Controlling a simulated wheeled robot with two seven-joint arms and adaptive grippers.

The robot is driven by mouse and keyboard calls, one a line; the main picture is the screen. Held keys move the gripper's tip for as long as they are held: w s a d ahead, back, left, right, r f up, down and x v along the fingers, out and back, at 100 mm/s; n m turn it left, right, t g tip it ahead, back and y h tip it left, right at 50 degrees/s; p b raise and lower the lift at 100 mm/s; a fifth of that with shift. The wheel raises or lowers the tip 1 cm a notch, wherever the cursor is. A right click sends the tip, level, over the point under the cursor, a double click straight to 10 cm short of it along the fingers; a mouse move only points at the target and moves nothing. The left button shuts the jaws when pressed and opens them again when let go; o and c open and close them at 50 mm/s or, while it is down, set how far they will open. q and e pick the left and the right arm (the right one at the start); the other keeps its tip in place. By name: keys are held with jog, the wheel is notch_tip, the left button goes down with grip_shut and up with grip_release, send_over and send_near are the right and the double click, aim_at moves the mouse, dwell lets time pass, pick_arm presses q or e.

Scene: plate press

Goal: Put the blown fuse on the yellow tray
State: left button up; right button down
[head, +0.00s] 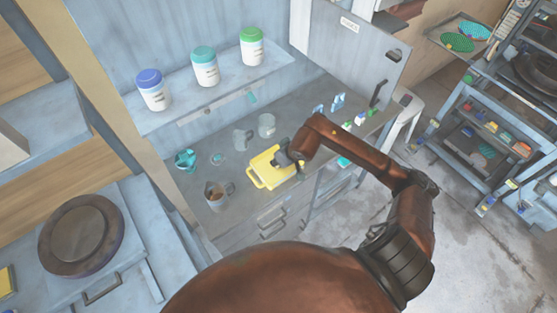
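The yellow tray (262,168) lies on the grey counter, near its front edge, with a handle at its left end. My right gripper (284,160) is over the right part of the tray and hides some of it. Its fingers are small and partly hidden, so I cannot tell whether they are open or shut, or hold anything. I cannot make out a blown fuse. Small blue-and-white items (338,102) stand on the counter to the right, and small green and white items (360,118) lie near them. My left gripper is not in view.
Grey mugs (266,125) and a teal cup (185,160) stand around the tray. Lidded jars (204,68) stand on a shelf behind. An open cabinet door (345,50) rises at right. A round press plate (80,235) is at left.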

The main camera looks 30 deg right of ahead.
jog(key=shift+f, duration=0.2)
jog(key=shift+f, duration=0.1)
jog(key=c, duration=1.7)
grip_release()
jog(key=shift+r, duration=0.25)
jog(key=v, duration=1.1)
jog(key=shift+s+r, duration=0.2)
jog(key=shift+r, duration=0.15)
